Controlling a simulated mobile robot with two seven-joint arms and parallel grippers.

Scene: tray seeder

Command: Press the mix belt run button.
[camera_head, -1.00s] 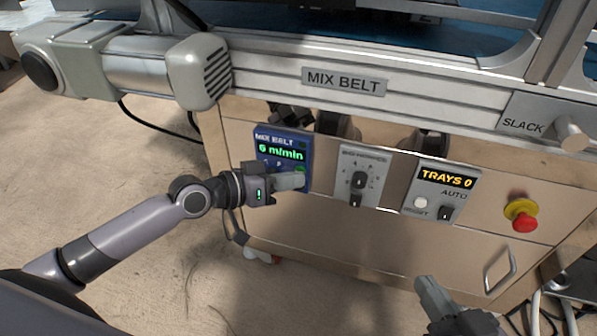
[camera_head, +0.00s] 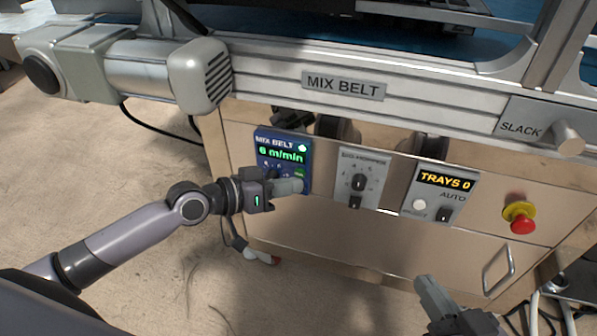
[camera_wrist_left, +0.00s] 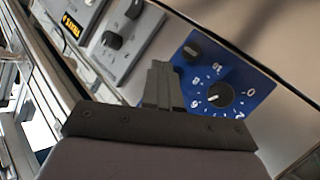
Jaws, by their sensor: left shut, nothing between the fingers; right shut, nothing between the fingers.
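The blue mix belt panel (camera_head: 261,151) is on the cabinet front, its display (camera_head: 281,155) reading what looks like 6 m/min. The green run button (camera_head: 299,174) shows below the display, just above my left fingertips. My left gripper (camera_head: 298,186) is shut and empty, its tips in front of the panel's lower right; contact cannot be told. In the left wrist view, my shut fingers (camera_wrist_left: 162,86) stand beside the blue panel's black dial (camera_wrist_left: 219,95). My right gripper (camera_head: 428,290) is shut and empty, low in front of the cabinet.
Right of the blue panel are a grey knob panel (camera_head: 370,195), a trays counter panel (camera_head: 432,204) with a white button, and a red emergency stop (camera_head: 522,225). The conveyor rail (camera_head: 430,112) runs above.

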